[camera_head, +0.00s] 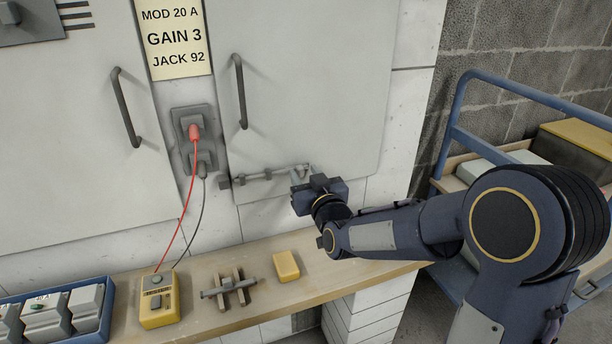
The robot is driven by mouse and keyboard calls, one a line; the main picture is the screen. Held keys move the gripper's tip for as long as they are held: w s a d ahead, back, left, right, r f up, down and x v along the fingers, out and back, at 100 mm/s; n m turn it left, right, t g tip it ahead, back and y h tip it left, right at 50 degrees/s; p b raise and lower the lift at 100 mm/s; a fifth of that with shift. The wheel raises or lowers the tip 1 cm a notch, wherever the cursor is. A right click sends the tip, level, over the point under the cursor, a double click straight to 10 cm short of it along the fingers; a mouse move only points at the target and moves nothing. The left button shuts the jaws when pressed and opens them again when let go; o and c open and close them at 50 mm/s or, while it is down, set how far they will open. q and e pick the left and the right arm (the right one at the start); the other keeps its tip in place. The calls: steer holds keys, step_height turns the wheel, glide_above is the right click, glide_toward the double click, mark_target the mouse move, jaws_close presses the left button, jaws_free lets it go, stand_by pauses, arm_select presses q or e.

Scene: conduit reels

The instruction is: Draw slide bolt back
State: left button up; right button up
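The slide bolt (262,175) is a grey metal rod on a plate, mounted level near the bottom of the right cabinet door (305,90). Its left end reaches the door's left edge. My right gripper (303,177) is at the bolt's right end, its dark body overlapping that end in the picture. Its fingertips are small and partly hidden, so I cannot tell whether they are open or shut, or whether they touch the bolt. My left gripper is not in view.
Below is a wooden shelf (215,318) with a yellow meter (158,300), a metal rod on wooden blocks (230,288), a yellow block (286,266) and a blue tray (103,318). Red and black leads run from the meter to a wall socket (193,125). A blue cart (455,130) stands right.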

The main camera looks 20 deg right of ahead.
steer(key=s+p, duration=0.1)
steer(key=s, duration=0.6)
steer(key=shift+s+d, duration=0.15)
steer(key=shift+s, duration=0.2)
steer(key=s+f+m+g+y, duration=0.1)
steer(key=s+f+g, duration=0.25)
steer(key=s, duration=0.55)
steer(key=s+f+g+y, duration=0.15)
steer(key=s+g, duration=0.25)
steer(key=s, duration=0.5)
steer(key=s+f+m+g+y, duration=0.1)
steer(key=s+f+g, duration=0.25)
steer(key=s, duration=0.55)
step_height(320, 180, up, 28)
steer(key=g+p, duration=0.1)
steer(key=p, duration=2.6)
steer(key=shift+s, duration=0.25)
